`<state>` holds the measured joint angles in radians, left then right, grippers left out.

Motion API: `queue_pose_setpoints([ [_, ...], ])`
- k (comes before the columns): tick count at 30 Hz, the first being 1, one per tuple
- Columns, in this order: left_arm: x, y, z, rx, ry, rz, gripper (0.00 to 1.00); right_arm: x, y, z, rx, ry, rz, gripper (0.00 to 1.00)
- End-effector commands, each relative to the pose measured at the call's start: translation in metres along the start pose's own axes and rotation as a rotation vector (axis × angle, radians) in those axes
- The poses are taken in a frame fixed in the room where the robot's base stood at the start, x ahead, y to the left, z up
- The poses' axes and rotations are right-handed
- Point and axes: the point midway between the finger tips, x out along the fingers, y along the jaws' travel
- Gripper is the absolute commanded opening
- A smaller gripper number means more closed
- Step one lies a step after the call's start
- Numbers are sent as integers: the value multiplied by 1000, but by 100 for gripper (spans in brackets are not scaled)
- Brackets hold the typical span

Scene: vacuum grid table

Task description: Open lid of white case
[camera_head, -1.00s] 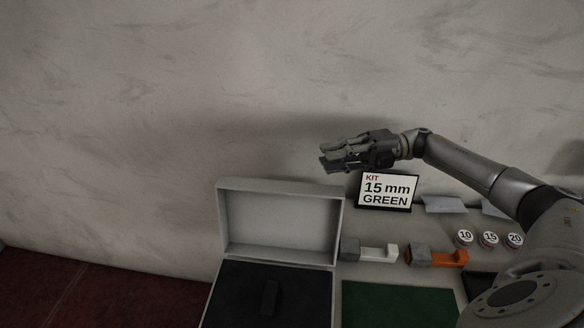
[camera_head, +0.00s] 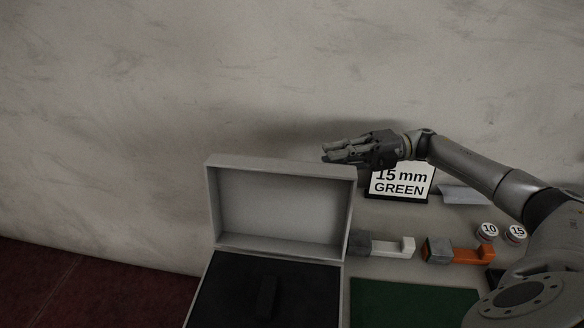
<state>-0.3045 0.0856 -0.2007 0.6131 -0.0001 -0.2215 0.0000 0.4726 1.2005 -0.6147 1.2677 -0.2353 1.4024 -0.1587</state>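The white case (camera_head: 347,262) stands at the lower middle with its lid (camera_head: 280,205) raised, about upright at the back. Its inside shows a black lining (camera_head: 225,290) with a dark block-like shape (camera_head: 267,296) in it. My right gripper (camera_head: 330,150) is in the air up and to the right of the lid, pointing left. It appears empty, and its fingers look close together from the side, so I cannot tell how far they are open. My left gripper is out of view.
A sign (camera_head: 401,182) reading "15 mm GREEN" stands behind, partly covered by my gripper. A grey-white block piece (camera_head: 391,247), an orange-grey one (camera_head: 465,254), round labelled caps (camera_head: 487,231) and a green mat (camera_head: 412,305) lie right of the case. The wall is behind.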

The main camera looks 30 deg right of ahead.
Motion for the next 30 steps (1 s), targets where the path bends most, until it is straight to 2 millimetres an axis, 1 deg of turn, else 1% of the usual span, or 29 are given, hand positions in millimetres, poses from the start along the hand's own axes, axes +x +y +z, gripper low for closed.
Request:
queue_pose_setpoints([
  [1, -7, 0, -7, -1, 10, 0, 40, 7, 4, -1, -1, 5, 2, 19],
  [3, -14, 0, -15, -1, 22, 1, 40, 19, 6, -1, -1, 5, 2, 19],
  [6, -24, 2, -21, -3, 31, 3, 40, 39, 7, -1, 0, 5, 2, 19],
  [12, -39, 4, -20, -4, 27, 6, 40, 75, 6, -2, -1, 4, 2, 19],
  [15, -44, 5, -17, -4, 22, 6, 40, 88, 5, -1, -1, 4, 2, 19],
  [21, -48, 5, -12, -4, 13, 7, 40, 100, 3, -1, -2, 1, 0, 19],
  [29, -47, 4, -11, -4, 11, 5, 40, 101, 2, -1, -2, 1, 0, 19],
  [30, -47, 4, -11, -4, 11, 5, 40, 101, 2, -1, -2, 1, 0, 14],
])
